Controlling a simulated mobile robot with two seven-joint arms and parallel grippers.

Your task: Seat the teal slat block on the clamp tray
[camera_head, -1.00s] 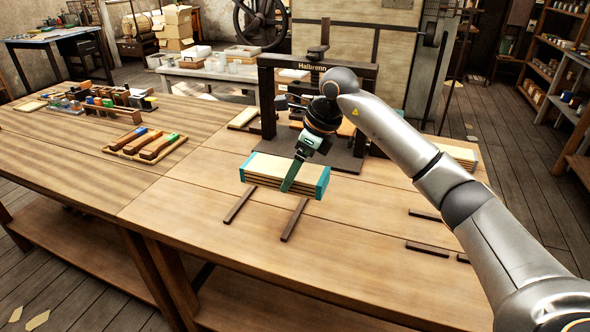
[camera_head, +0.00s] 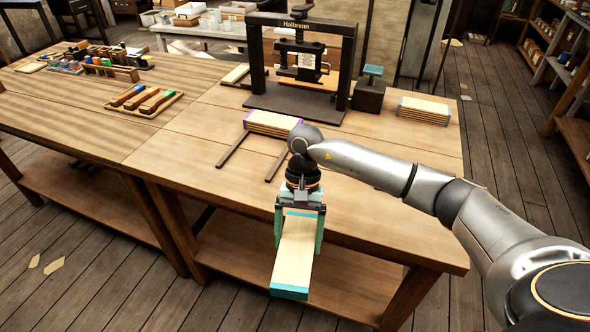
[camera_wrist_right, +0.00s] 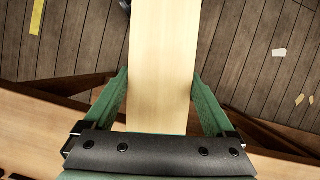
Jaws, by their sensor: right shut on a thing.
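My right gripper (camera_head: 298,238) is shut on the teal slat block (camera_head: 294,255), a pale wooden block with teal ends. Its green fingers lie along the block's two sides. The block is held out past the table's front edge, its long side pointing toward me. In the right wrist view the block's pale face (camera_wrist_right: 163,60) runs between the fingers (camera_wrist_right: 166,100), with floor behind it. Which thing is the clamp tray I cannot tell. The press (camera_head: 298,60) stands at the back of the table on a dark base (camera_head: 270,105). My left gripper is not in view.
A purple-ended slat block (camera_head: 270,123) lies at the far end of two dark rails (camera_head: 235,149). Another slat stack (camera_head: 424,110) is at the right. A dark box (camera_head: 369,96) with a teal-topped post stands beside the press. A tray of handled tools (camera_head: 144,101) is at the left.

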